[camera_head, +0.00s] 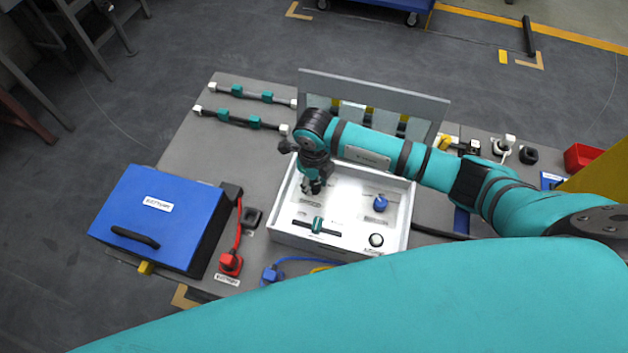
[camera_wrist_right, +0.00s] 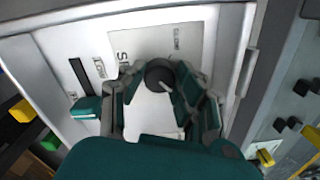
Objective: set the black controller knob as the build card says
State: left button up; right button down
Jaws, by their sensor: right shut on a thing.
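The black controller knob (camera_wrist_right: 159,74) sits on the pale panel of the white chassis, round and dark with a light mark toward its lower right edge in the wrist view. My right gripper (camera_wrist_right: 160,88) is shut on it, a finger on each side. In the head view the right gripper (camera_head: 313,186) points down into the left back part of the chassis (camera_head: 335,249) and hides the knob. I cannot make out a build card. My left gripper is not in view.
A blue knob (camera_head: 380,203), a teal-handled slider (camera_head: 318,225) and a round button (camera_head: 376,240) stand in the chassis. Its raised lid (camera_head: 425,103) is behind. A blue case (camera_head: 160,215) and a red connector (camera_head: 231,263) are left.

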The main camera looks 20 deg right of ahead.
aim_at(314, 185)
jog(key=n+b, duration=0.4)
jog(key=n, duration=0.1)
jog(key=shift+f+b, duration=0.2)
jog(key=shift+b, duration=0.15)
jog(key=n+b, duration=0.3)
jog(key=shift+r+n+b, duration=0.2)
jog(key=shift+n+b, duration=0.65)
jog(key=shift+n, duration=0.05)
jog(key=c, duration=0.9)
grip_release()
jog(key=shift+c, duration=0.2)
notch_tip(314, 185, up, 12)
